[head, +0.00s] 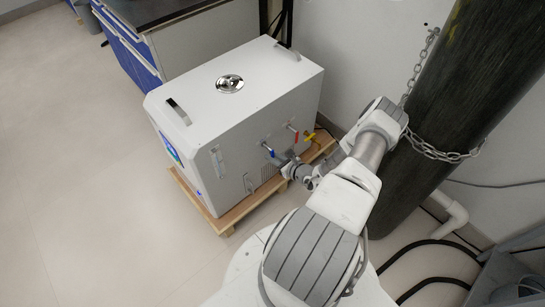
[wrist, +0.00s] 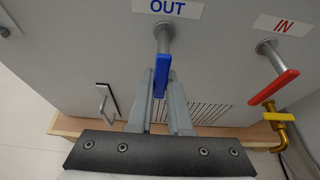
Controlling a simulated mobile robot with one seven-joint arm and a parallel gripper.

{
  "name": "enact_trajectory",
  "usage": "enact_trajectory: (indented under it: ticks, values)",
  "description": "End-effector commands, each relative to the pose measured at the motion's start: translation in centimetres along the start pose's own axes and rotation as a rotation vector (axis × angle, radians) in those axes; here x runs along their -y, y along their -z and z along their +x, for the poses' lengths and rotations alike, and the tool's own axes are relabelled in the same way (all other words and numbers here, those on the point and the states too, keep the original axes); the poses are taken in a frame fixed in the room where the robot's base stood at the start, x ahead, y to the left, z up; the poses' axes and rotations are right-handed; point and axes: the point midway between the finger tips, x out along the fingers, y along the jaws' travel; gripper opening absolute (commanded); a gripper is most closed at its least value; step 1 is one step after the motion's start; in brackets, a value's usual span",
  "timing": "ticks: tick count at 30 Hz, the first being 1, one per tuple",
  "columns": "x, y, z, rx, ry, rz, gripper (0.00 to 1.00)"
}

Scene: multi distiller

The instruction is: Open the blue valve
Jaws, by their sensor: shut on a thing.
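The blue valve handle (wrist: 161,76) sits on a pipe under the OUT label in the wrist view. It points down, away from the label. My gripper (wrist: 161,90) has one finger on each side of the blue handle and is shut on it. In the head view the blue handle (head: 268,149) shows on the side of the white distiller (head: 240,85), with my gripper (head: 284,163) right at it. The fingertips are small and partly hidden there.
A red valve handle (wrist: 274,87) under the IN label and a yellow pipe fitting (wrist: 280,119) are to the right. A metal bracket handle (wrist: 107,101) is to the left. The distiller stands on a wooden pallet (head: 226,222). A dark chained cylinder (head: 450,100) stands at the right.

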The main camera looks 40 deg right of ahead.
Motion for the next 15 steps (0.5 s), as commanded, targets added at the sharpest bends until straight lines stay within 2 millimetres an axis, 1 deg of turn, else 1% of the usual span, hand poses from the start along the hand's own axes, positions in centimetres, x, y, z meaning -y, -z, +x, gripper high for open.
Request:
enact_trajectory:
  ticks: [9,15]
  values:
    - [0.02,-0.03,-0.05,0.0,0.003,-0.007,0.0]
    - [0.15,-0.16,-0.11,-0.001,0.025,-0.061,0.0]
